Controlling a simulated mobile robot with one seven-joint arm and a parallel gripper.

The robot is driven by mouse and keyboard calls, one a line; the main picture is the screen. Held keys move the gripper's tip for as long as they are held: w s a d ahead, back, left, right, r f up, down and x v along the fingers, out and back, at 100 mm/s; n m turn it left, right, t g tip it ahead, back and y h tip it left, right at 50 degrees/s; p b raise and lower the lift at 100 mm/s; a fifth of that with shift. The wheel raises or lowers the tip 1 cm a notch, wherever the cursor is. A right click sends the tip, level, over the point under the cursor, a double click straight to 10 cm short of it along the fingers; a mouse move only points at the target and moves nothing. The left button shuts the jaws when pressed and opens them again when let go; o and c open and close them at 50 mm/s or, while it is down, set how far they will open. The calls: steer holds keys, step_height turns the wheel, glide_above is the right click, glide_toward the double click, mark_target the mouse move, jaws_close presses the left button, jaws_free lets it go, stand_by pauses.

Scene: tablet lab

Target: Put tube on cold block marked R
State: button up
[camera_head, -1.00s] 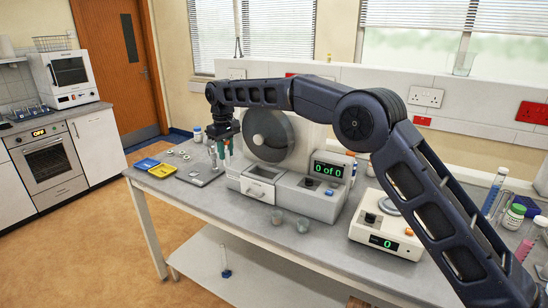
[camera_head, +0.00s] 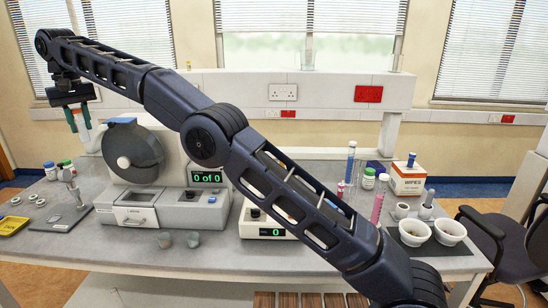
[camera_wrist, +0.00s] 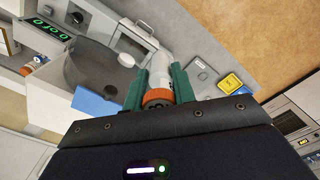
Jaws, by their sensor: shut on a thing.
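My gripper (camera_head: 78,120) is at the far left of the head view, raised above the bench beside the round grey drum of a machine. Its green fingers are shut on a white tube (camera_wrist: 160,68) with an orange cap (camera_wrist: 158,97), seen between them in the wrist view. The tube is held clear of the bench. A yellow block (camera_head: 12,225) lies at the left edge of the bench in the head view and also shows in the wrist view (camera_wrist: 230,82). I cannot read an R on it.
The drum machine (camera_head: 133,155) with a "0 of 0" display stands right of my gripper. A blue piece (camera_head: 122,121) is on top of it. A flat grey plate (camera_head: 60,221) and several small round pieces lie left of it.

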steer(key=w+d+r+m, duration=0.5)
steer(key=w+d+r, duration=0.15)
steer(key=w, duration=0.25)
steer(key=w+d+f+m, duration=0.3)
steer(key=w+d+m, duration=0.3)
steer(key=w+d, duration=0.7)
steer(key=w+d+f, duration=0.9)
steer(key=w+d, duration=0.4)
steer(key=d, duration=0.2)
steer(key=w+d+f, duration=0.9)
steer(key=w+d, duration=0.4)
steer(key=d, duration=0.2)
steer(key=m, duration=0.1)
glide_above(377, 164)
step_height(377, 164, down, 19)
steer(key=shift+s+a+f, duration=0.1)
steer(key=shift+s+a, duration=0.05)
